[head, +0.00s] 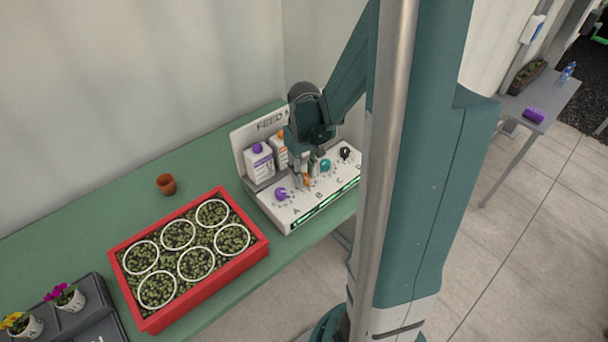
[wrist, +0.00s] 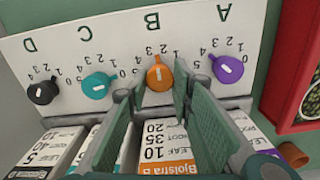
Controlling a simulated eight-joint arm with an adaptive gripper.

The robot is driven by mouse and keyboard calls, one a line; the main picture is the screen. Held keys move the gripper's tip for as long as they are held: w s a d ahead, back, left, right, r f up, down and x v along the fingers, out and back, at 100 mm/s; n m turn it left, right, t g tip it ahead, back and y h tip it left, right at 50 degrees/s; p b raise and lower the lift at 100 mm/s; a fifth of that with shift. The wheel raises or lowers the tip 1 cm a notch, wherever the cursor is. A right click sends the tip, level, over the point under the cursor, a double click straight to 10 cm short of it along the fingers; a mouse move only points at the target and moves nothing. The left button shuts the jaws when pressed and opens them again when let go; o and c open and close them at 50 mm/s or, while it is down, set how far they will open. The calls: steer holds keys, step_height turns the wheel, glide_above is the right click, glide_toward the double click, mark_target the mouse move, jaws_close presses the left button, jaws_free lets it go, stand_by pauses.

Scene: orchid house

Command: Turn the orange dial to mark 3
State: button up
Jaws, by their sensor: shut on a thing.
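The orange dial (wrist: 160,74) sits under the letter B on the white panel (wrist: 120,38). In the wrist view the panel's print is upside down. The dial's white line runs nearly straight up the picture, roughly toward the middle of its number arc; I cannot tell exactly which mark it meets. My gripper (wrist: 160,84) is shut on the dial, one finger on each side. Its fingers hide the lower side marks. In the head view the gripper (head: 307,173) reaches down to the panel, and only a bit of the orange dial (head: 307,182) shows.
The purple dial (wrist: 228,69) is at A, the teal dial (wrist: 97,86) at C and the black dial (wrist: 43,92) at D. Labelled bottles (head: 258,163) stand behind the dials. A red planted tray (head: 262,243) and a small clay pot (head: 166,184) are to the left.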

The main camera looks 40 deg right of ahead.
steer(key=shift+n, duration=1.4)
steer(key=o, duration=0.9)
steer(key=shift+r, duration=0.2)
steer(key=shift+r, duration=5.8)
